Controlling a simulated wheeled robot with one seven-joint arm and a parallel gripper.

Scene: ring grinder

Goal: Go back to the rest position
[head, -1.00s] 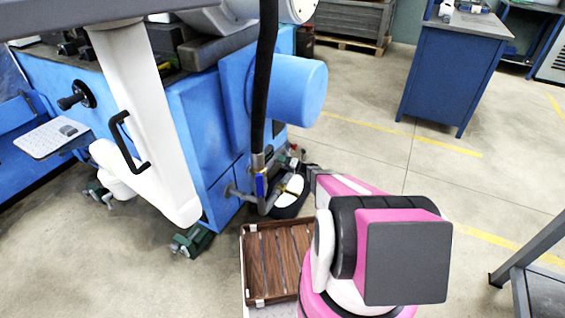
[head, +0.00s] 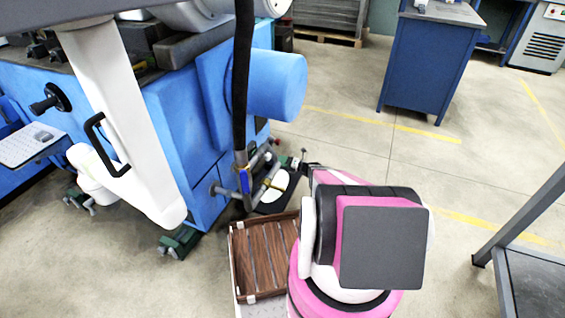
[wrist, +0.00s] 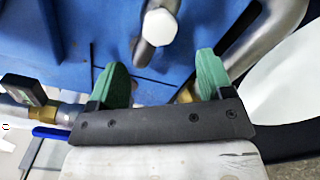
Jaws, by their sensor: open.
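My gripper shows in the wrist view (wrist: 157,85), with its two green fingertips apart and nothing between them. It is in front of the blue machine (wrist: 100,25), near a metal pipe end (wrist: 162,25) that lies beyond the fingertips. In the head view, my pink and black arm (head: 345,200) reaches forward toward the pipes (head: 240,185) at the blue machine's lower corner. The gripper itself is mostly hidden there behind my arm.
A brown slatted wooden tray (head: 262,262) lies just left of my arm. A black hose (head: 243,80) hangs down to the pipes. A grey-topped stand (head: 540,270) is at the right. A blue cabinet (head: 425,70) stands farther back. Open floor lies between.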

